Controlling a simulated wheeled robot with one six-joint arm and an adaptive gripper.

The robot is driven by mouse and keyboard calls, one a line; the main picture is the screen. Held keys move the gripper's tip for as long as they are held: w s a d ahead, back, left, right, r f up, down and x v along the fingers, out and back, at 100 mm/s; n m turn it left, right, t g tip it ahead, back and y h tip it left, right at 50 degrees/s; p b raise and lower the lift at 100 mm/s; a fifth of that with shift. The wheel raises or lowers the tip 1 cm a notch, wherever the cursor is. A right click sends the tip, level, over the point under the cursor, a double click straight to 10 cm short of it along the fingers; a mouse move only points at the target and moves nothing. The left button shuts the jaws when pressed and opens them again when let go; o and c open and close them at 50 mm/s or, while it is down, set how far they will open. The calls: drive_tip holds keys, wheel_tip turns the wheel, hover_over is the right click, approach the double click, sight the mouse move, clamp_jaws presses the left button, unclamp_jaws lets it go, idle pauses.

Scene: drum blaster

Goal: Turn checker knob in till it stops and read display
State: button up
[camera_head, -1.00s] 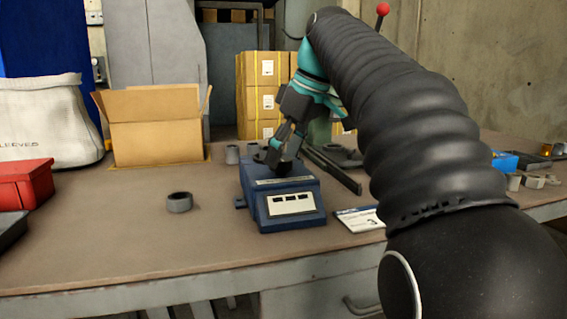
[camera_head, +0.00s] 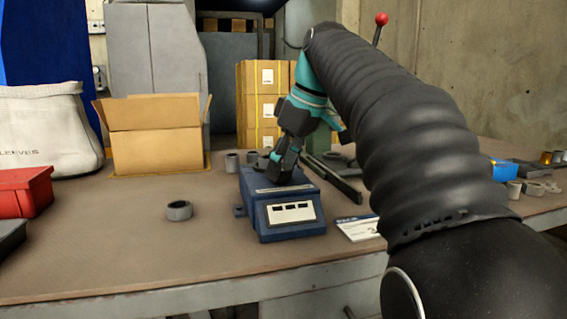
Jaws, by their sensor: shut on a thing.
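The blue checker (camera_head: 262,202) stands on the table with its sloped front towards me. Its white front panel holds the display (camera_head: 291,211), a row of dark windows; I cannot read any figures in them. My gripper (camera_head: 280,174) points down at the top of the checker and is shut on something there. The knob is hidden behind the gripper fingers, so its turn position cannot be seen.
A grey ring (camera_head: 179,210) lies left of the checker, and a printed card (camera_head: 358,227) lies to its right. An open cardboard box (camera_head: 155,140), a red bin (camera_head: 25,191) and a white sack (camera_head: 48,130) stand at the left. The table front is clear.

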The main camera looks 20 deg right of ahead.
drive_tip(key=m+h+p, duration=0.1)
drive_tip(key=m, duration=0.1)
drive_tip(key=m+p, duration=0.1)
drive_tip(key=m, duration=0.2)
drive_tip(key=shift+s+a+r+t+h+p, duration=0.1)
drive_tip(key=shift+a+t+h+p, duration=0.05)
drive_tip(key=shift+t+h+p, duration=0.2)
drive_tip(key=m+h+p, duration=0.2)
drive_tip(key=m+p, duration=0.1)
drive_tip(key=m, duration=0.2)
drive_tip(key=shift+a, duration=0.15)
drive_tip(key=m+h+p, duration=0.1)
drive_tip(key=m, duration=0.2)
drive_tip(key=m+h+p, duration=0.1)
drive_tip(key=m+p, duration=0.1)
drive_tip(key=m, duration=0.1)
drive_tip(key=shift+a, duration=0.1)
drive_tip(key=m+g+h+p, duration=0.1)
drive_tip(key=m, duration=0.2)
drive_tip(key=shift+g+p, duration=0.25)
drive_tip(key=shift+p, duration=0.15)
drive_tip(key=shift+m, duration=0.6)
